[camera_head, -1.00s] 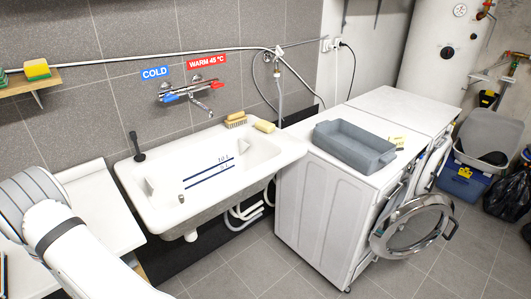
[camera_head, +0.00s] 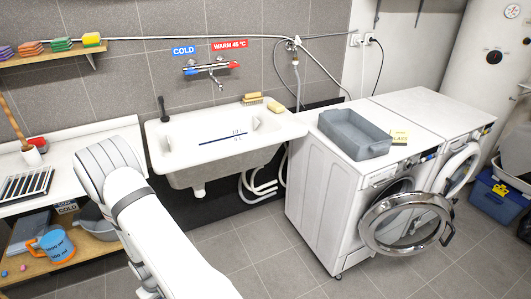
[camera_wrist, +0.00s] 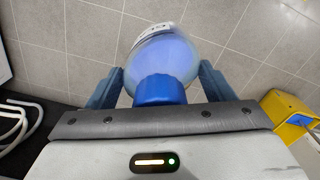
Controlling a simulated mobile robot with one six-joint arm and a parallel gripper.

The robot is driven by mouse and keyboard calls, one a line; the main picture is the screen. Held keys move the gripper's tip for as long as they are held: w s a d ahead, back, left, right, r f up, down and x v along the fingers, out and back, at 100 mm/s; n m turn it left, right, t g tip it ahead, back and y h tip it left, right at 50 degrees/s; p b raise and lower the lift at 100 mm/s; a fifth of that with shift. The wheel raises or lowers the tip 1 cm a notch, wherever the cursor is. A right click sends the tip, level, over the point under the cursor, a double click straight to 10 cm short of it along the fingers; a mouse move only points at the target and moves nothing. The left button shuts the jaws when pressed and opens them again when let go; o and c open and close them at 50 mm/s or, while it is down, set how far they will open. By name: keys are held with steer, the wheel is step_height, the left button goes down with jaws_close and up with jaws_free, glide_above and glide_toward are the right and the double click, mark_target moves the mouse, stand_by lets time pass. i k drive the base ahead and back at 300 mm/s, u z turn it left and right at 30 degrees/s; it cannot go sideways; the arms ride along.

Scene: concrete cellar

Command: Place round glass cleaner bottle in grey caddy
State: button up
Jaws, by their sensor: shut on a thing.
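In the wrist view, a round bottle (camera_wrist: 165,58) with a pale blue body and a darker blue cap sits between the two blue fingers of my gripper (camera_wrist: 160,82). My gripper is shut on it, with tiled floor behind. Part of a white label shows at its top edge. In the head view my gripper and the bottle are out of sight; only my arm shows. The grey caddy (camera_head: 343,137) stands on top of the nearer white washing machine, and its visible inside looks empty.
A yellow sponge or card (camera_head: 399,137) lies beside the caddy. The nearer washer's round door (camera_head: 408,223) hangs open in front. A white sink (camera_head: 225,140) is to the left. A yellow object (camera_wrist: 292,115) shows at the right of the wrist view.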

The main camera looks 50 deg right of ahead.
mark_target(352, 132)
steer(key=z, duration=0.1)
steer(key=k, duration=0.3)
steer(key=u, duration=0.9)
steer(key=i, duration=0.15)
steer(key=z, duration=3.2)
steer(key=i, duration=1)
steer(key=u, duration=0.3)
steer(key=k, duration=0.65)
steer(key=z, duration=0.3)
steer(key=i, duration=0.65)
steer(key=u, duration=0.05)
